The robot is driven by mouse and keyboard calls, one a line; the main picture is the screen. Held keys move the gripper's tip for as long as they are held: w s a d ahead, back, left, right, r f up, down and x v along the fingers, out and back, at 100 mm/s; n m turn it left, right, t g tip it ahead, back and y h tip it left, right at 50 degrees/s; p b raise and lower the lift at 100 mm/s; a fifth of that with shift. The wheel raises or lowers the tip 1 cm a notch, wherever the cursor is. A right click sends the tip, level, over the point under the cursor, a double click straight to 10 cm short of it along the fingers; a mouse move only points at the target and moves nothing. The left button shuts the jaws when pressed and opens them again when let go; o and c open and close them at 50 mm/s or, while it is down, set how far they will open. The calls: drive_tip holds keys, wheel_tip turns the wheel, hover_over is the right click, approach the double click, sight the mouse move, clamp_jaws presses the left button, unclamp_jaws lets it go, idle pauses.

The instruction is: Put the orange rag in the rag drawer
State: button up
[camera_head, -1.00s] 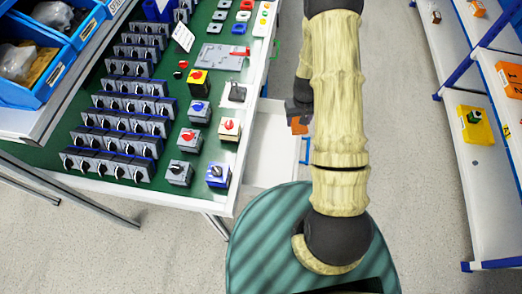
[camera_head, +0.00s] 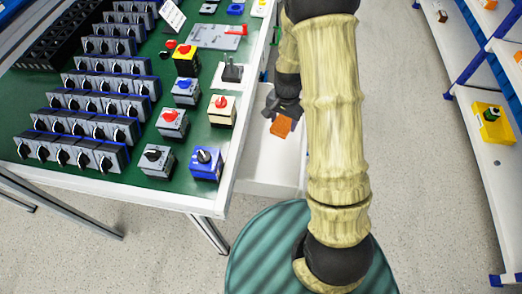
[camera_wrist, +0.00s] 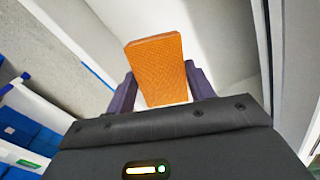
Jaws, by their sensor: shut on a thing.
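The orange rag (camera_head: 281,126) is a small flat orange piece held in my gripper (camera_head: 278,112). In the wrist view the rag (camera_wrist: 157,70) stands out between the two dark fingers of my gripper (camera_wrist: 158,90), which are shut on it. The open white drawer (camera_head: 270,175) is under the right side of the green-topped workbench. In the head view my gripper and the rag appear over the drawer's far part. The wrist view shows the white drawer interior (camera_wrist: 215,45) beyond the rag. My arm hides part of the drawer's right side.
The workbench (camera_head: 130,187) carries several rotary switches and switch boxes (camera_head: 206,163) near its right edge. Grey floor (camera_head: 420,200) lies free between my arm and the rack.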

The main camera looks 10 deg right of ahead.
drive_tip(key=shift+a+f, duration=0.15)
drive_tip(key=shift+f, duration=0.25)
drive_tip(key=shift+s+r+m, duration=0.1)
drive_tip(key=shift+r+m, duration=0.05)
drive_tip(key=shift+m, duration=0.15)
drive_tip(key=b, duration=0.1)
hover_over(280, 145)
drive_tip(key=shift+f, duration=3.15)
drive_tip(key=shift+f, duration=0.1)
drive_tip(key=shift+f+b, duration=0.5)
drive_tip(key=shift+f, duration=1.25)
drive_tip(key=shift+f, duration=0.15)
